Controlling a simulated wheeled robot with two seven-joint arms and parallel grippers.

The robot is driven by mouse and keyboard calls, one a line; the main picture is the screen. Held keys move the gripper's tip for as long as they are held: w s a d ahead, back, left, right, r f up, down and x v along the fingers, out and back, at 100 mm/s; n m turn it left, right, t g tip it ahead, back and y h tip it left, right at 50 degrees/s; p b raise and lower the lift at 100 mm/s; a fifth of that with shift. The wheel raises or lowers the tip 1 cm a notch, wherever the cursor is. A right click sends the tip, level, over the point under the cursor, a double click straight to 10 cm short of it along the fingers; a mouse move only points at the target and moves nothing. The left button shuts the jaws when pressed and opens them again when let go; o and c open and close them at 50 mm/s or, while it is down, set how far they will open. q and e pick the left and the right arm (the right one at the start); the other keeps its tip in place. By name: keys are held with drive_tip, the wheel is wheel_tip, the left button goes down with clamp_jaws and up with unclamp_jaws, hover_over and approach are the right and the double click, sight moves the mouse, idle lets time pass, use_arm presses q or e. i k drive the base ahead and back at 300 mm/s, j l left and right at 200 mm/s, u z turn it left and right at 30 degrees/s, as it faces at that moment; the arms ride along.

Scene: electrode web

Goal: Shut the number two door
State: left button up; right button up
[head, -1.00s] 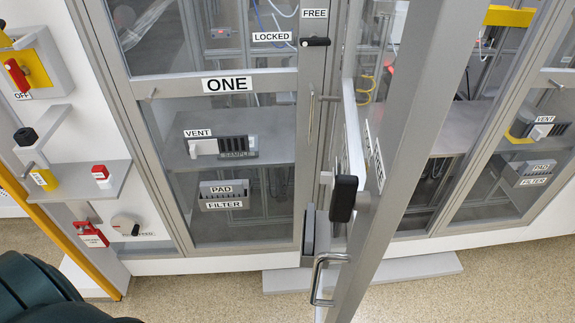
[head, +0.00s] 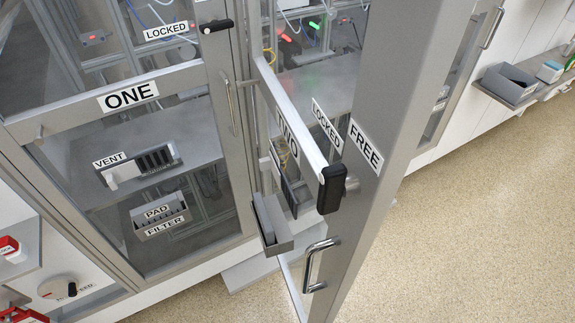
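The number two door (head: 372,120) stands open in the head view, swung out from the cabinet toward me, right of door ONE. Its outer edge faces me. LOCKED and FREE labels sit near a black latch handle (head: 331,188) on the door. A metal pull handle (head: 317,265) is low on the door. The compartment behind it is open. Neither of my grippers is in view.
Door ONE (head: 128,95) is shut at the left, with its black latch (head: 215,26) at the LOCKED label. A grey step (head: 248,272) lies on the floor below the opening. A shelf with a grey bin (head: 510,82) is at the upper right. The speckled floor (head: 460,230) at right is clear.

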sight(410, 49)
drive_tip(key=i, duration=0.5)
drive_tip(key=k, duration=0.5)
drive_tip(key=j, duration=2.85)
drive_tip(key=z, duration=1.45)
drive_tip(key=k+l, duration=0.05)
drive_tip(key=l, duration=0.05)
